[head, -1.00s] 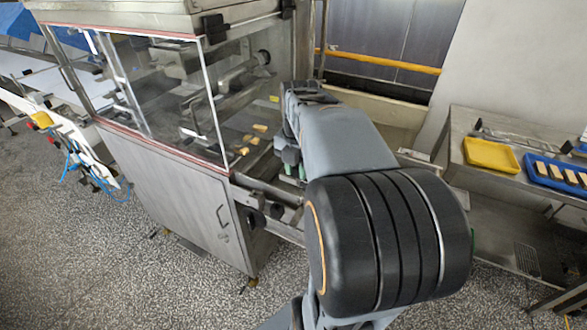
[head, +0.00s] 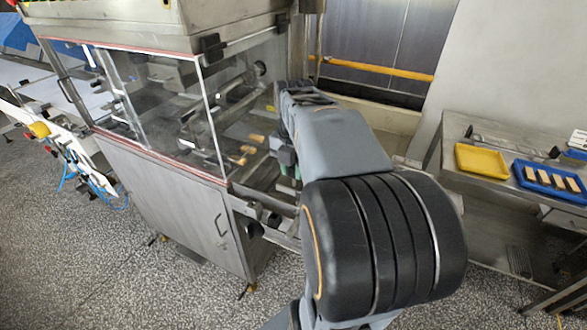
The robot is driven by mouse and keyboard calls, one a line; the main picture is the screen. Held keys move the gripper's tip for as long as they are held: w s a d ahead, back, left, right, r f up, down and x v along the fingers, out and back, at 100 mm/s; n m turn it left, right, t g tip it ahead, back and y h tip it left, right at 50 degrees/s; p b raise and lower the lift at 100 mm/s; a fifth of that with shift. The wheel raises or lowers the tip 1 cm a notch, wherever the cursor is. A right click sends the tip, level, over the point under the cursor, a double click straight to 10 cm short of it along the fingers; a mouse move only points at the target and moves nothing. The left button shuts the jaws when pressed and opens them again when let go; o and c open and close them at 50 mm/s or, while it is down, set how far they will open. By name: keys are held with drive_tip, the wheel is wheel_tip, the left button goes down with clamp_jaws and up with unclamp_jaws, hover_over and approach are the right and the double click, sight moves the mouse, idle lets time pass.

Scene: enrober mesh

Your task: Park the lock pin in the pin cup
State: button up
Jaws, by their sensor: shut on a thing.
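My gripper (head: 289,171) is at the far end of my arm, beside the open right end of the glass-sided machine (head: 180,190). Only a small part of it shows, dark with greenish pieces, below my wrist. It is shut, but what it holds is too small and too covered to make out. I cannot pick out the lock pin or the pin cup by sight; my arm covers much of the middle of the view.
Several small tan pieces (head: 247,150) lie inside the machine. At right, a steel table (head: 447,153) carries a yellow tray (head: 483,160) and a blue tray (head: 527,184) with several tan bars. A white conveyor (head: 75,88) stands at left. Speckled floor is clear in front.

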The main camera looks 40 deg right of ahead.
drive_tip(key=shift+r, duration=0.25)
drive_tip(key=w+a+f+b, duration=0.1)
drive_tip(key=w+f+b, duration=0.2)
drive_tip(key=f, duration=0.3)
drive_tip(key=w+a+f+b, duration=0.2)
drive_tip(key=w+f+b, duration=0.1)
drive_tip(key=f+b, duration=0.3)
drive_tip(key=shift+f, duration=0.2)
drive_tip(key=shift+f+b, duration=1.85)
drive_tip(key=shift+f, duration=1.3)
drive_tip(key=shift+f+b, duration=0.3)
drive_tip(key=shift+f, duration=0.2)
